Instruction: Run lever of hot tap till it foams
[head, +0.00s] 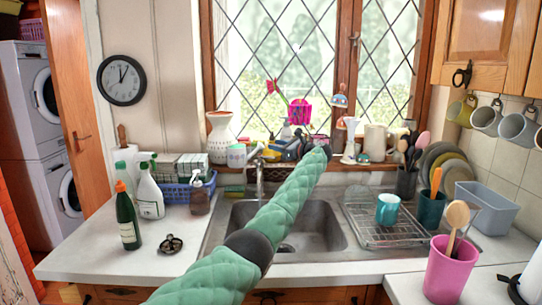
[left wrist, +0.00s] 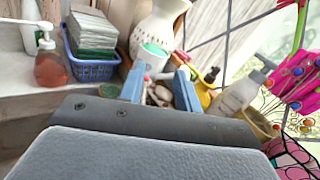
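The chrome tap (head: 259,180) stands at the back left edge of the steel sink (head: 329,238). Its lever cannot be made out, and my green-sleeved left arm crosses in front of part of the sink. My left gripper (head: 284,150) is above and to the right of the tap, in front of the windowsill. In the left wrist view its two blue fingers (left wrist: 159,85) are apart, with sill objects showing behind the gap. I see nothing held between them. No running water or foam shows in the visible part of the sink. My right gripper is not seen.
The windowsill holds a white vase (head: 221,139), cups and bottles close to my left gripper. A blue basket (head: 178,190), spray bottle (head: 150,198) and green bottle (head: 128,220) stand left. A drying rack (head: 385,228) with a teal mug (head: 387,209) is right of the sink.

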